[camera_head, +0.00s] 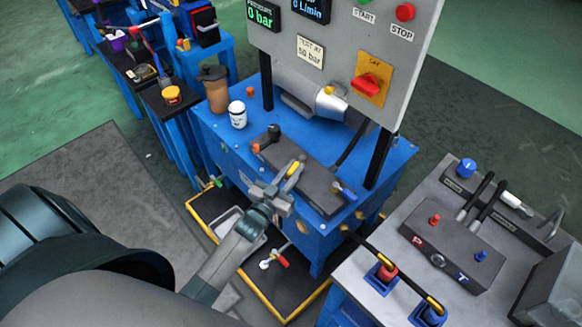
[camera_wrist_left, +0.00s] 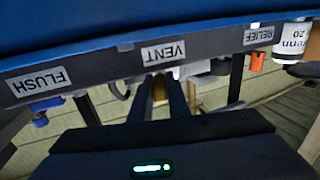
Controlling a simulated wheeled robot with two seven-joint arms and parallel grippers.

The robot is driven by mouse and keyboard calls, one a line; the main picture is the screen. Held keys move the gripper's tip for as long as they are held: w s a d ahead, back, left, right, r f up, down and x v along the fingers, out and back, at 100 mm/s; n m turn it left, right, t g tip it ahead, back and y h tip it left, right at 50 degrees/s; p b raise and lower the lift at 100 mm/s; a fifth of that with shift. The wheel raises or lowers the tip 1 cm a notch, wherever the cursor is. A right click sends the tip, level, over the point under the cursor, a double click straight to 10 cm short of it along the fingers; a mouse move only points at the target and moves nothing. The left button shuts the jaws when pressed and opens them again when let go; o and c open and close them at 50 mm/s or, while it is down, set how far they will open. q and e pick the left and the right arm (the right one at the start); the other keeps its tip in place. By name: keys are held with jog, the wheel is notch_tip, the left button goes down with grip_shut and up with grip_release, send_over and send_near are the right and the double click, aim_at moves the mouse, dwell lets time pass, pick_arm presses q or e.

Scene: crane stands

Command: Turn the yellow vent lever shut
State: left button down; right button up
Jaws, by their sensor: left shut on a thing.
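The yellow vent lever (camera_head: 294,169) sits at the front edge of the dark manifold block (camera_head: 318,187) on the blue bench. My left gripper (camera_head: 284,188) reaches it from the front and is shut on it. In the left wrist view the two fingers (camera_wrist_left: 166,92) close around a yellowish piece (camera_wrist_left: 160,88) below the VENT label (camera_wrist_left: 164,53). The fingers hide most of the lever, so its exact angle is hard to tell. My right gripper is in neither view.
On the block, an orange relief knob (camera_head: 256,147) is left of the lever and a blue flush lever (camera_head: 347,192) right. A white bottle (camera_head: 238,115) and brown cup (camera_head: 214,90) stand behind. A yellow-edged tray (camera_head: 210,232) lies below; a grey-topped bench (camera_head: 375,298) stands right.

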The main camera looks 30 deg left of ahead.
pick_arm(q)
jog(key=shift+d+n+y, duration=0.35)
jog(key=shift+n+y, duration=0.25)
jog(key=shift+y, duration=0.6)
jog(key=shift+d+n+y, duration=0.3)
jog(key=shift+n+y, duration=0.4)
jog(key=shift+y, duration=0.1)
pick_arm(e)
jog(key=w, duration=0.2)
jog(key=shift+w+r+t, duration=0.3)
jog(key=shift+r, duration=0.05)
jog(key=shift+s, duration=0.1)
pick_arm(q)
jog(key=c, duration=1.7)
grip_release()
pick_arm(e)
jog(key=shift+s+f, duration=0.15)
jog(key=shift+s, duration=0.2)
